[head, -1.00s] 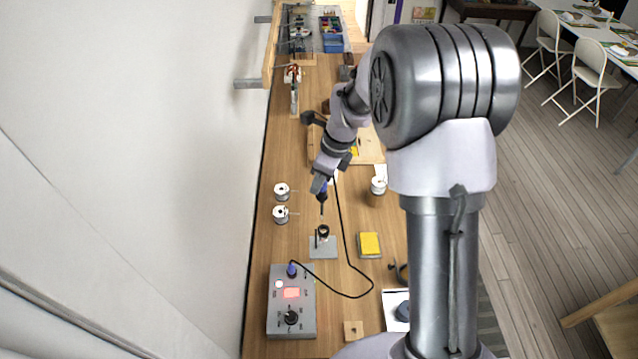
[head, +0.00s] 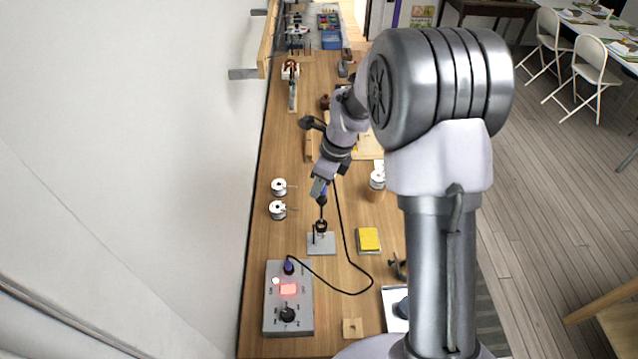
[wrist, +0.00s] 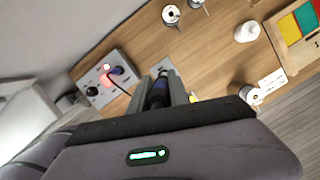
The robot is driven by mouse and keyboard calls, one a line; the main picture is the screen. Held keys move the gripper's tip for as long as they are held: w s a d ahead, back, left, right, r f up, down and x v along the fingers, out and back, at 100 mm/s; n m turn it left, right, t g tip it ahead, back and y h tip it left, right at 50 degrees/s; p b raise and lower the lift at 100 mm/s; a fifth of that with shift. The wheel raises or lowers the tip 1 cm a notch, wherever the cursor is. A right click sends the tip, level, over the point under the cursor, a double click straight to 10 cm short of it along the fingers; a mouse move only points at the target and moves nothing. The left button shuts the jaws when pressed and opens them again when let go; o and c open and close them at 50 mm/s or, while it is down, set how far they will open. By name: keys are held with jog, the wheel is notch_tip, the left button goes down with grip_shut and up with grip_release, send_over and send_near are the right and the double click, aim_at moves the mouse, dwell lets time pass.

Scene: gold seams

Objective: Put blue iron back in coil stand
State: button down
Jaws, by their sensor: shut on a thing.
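The blue iron (head: 323,190) is held in my gripper (head: 320,187), tip pointing down, with its dark cable running off to the right. In the wrist view the blue handle (wrist: 157,94) sits between the fingers of my gripper (wrist: 172,90). The coil stand is a grey plate (head: 322,246) with a dark coil standing on it. The iron's tip meets the coil's top in the head view; I cannot tell how far inside it is. In the wrist view the stand is mostly hidden behind the gripper and iron.
The grey station (head: 288,324) with a red display stands nearer me, joined to the iron by the cable. A yellow sponge (head: 368,239) lies right of the stand. Two white spools (head: 278,187) stand to its left. A white-topped jar (head: 377,180) stands beyond the sponge.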

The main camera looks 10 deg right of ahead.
jog(key=shift+f, duration=0.2)
dwell(0.5)
jog(key=shift+f+b, duration=0.35)
jog(key=shift+b, duration=0.05)
notch_tip(320, 180, down, 10)
jog(key=b, duration=0.7)
jog(key=shift+f+b, duration=0.15)
jog(key=shift+b, duration=0.2)
dwell(4.6)
jog(key=c, duration=0.7)
grip_release()
jog(key=shift+o, duration=0.2)
